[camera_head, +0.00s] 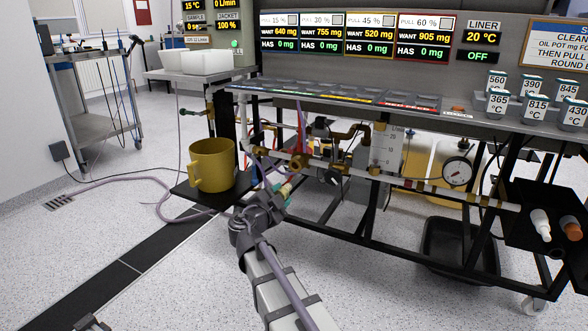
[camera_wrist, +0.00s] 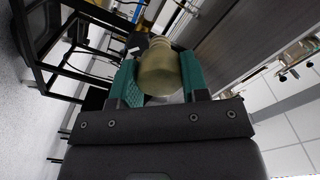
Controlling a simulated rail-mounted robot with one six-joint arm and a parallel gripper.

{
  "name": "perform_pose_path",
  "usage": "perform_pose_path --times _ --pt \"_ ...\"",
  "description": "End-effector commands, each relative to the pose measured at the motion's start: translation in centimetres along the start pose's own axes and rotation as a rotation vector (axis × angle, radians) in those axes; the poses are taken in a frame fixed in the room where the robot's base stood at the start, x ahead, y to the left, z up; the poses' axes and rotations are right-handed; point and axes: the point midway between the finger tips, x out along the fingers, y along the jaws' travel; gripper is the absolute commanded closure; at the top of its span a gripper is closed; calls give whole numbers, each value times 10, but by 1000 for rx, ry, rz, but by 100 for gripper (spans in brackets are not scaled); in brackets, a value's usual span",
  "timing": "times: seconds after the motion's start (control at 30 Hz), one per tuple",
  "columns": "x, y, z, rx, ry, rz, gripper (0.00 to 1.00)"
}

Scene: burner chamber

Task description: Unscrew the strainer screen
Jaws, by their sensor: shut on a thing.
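The strainer screen's brass-coloured, round body (camera_wrist: 160,72) fills the space between my gripper's two teal fingers (camera_wrist: 160,84) in the wrist view. In the head view my gripper (camera_head: 282,192) is low at the centre, just below the brass pipework (camera_head: 299,163). It is shut on this brass part (camera_head: 288,187). The fingers hide its sides, and I cannot tell how far its thread is engaged.
A yellow mug-shaped pot (camera_head: 212,165) stands left of my arm on a black platform (camera_head: 192,192). A pipe run with a pressure gauge (camera_head: 457,173) extends right under the bench (camera_head: 480,122). A black tray (camera_head: 460,252) is on the floor. Open floor lies at lower left.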

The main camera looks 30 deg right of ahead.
Motion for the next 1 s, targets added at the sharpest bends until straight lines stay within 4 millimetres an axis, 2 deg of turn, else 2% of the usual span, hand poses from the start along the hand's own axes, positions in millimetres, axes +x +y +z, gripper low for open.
perform_pose_path --times 0.7,1.0 --pt "-35 20 -25 0 0 0 100" --pt "-38 22 -26 0 0 0 100"
